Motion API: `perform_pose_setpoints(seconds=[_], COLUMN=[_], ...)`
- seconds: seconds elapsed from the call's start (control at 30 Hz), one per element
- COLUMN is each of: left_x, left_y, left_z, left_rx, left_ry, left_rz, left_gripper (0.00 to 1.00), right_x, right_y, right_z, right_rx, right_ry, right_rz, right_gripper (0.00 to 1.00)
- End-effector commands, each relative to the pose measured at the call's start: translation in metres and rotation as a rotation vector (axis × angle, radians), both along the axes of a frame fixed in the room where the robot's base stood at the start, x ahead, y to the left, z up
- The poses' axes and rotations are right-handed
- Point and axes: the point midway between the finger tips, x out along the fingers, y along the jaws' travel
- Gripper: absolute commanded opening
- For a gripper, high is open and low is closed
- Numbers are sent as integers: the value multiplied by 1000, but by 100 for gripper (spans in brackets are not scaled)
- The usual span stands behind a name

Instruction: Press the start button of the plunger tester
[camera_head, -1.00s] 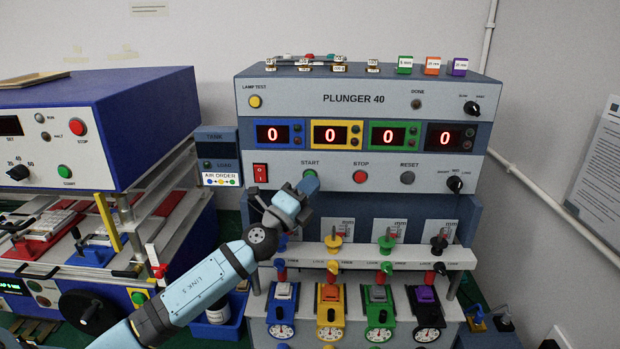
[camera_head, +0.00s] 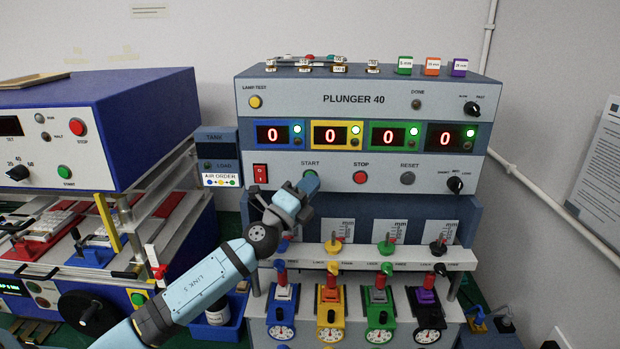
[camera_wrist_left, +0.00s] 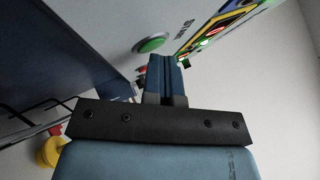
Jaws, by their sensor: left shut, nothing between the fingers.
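The plunger tester (camera_head: 270,128) is the grey and blue machine labelled PLUNGER 40. Its green start button (camera_head: 310,174) sits under the START label, mostly hidden by my left gripper in the head view. My left gripper (camera_head: 311,182) is shut and empty, its tips at the button's lower edge. In the left wrist view, the green button (camera_wrist_left: 152,43) lies just beyond and left of the shut fingertips (camera_wrist_left: 166,62); I cannot tell whether they touch. The four displays (camera_head: 334,134) read 0, with green lamps lit beside them. My right gripper is out of view.
A red stop button (camera_head: 360,177) and grey reset button (camera_head: 408,178) are to the right. A red rocker switch (camera_head: 260,171) is to the left. Coloured plunger stations (camera_head: 331,310) stand below. A blue machine (camera_head: 130,122) stands at left.

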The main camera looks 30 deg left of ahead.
Motion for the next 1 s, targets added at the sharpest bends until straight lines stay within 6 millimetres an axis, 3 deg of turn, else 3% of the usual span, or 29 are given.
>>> perform_pose_setpoints(seconds=[0.83,1.0], left_x=[-14,-26], left_y=[-9,-16], left_z=[0,0], left_rx=[0,0], left_ry=[0,1], left_rz=[1,-1], left_gripper=[0,0], right_x=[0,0], right_y=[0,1], right_z=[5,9], right_rx=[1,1], right_ry=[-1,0], right_rz=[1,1], right_gripper=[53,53])
